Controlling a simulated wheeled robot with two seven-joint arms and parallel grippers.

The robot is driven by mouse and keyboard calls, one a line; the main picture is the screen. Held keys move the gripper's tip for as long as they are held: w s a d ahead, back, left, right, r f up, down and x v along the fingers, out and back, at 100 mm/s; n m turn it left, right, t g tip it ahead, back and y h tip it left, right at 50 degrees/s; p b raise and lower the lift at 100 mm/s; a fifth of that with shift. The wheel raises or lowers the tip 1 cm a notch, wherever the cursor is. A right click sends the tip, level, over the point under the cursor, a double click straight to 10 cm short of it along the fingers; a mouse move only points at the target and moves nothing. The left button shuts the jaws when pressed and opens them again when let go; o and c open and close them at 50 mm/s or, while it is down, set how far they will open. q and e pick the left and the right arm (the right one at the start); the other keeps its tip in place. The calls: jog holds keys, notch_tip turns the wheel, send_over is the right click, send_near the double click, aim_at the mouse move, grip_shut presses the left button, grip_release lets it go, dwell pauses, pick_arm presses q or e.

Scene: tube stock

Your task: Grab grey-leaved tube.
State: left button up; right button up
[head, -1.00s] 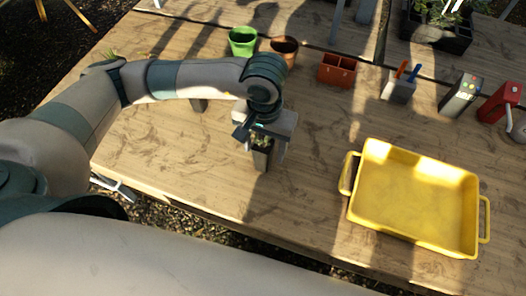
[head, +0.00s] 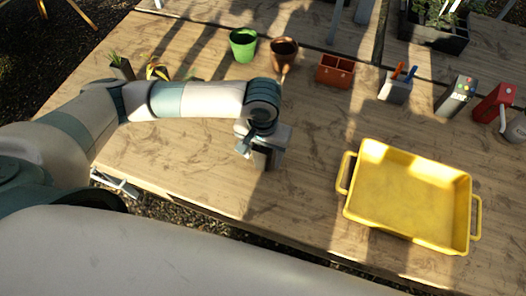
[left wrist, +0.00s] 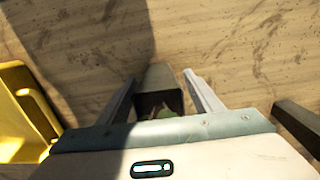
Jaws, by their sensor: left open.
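A dark, square plant tube (left wrist: 162,78) with small dull green leaves in its mouth stands on the bench, between the two fingers of my left gripper (left wrist: 160,92) in the left wrist view. The fingers are apart, one on each side, with a visible gap at the left finger; contact at the right finger is unclear. In the head view my left gripper (head: 264,158) is low over the bench and hides most of the tube and its leaves. Whether the leaves are grey is hard to tell. My right gripper is not in view.
A yellow tray (head: 352,208) lies to the right. A green pot (head: 243,46), a brown pot (head: 284,54) and a terracotta box (head: 335,70) stand behind. Tubes with spiky green leaves (head: 120,66) and yellowish leaves (head: 157,71) stand at the back left. Bench between gripper and tray is clear.

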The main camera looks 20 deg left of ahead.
aim_at(263, 148)
pick_arm(q)
jog(key=c, duration=1.2)
jog(key=shift+c, duration=0.2)
jog(key=shift+r, duration=0.1)
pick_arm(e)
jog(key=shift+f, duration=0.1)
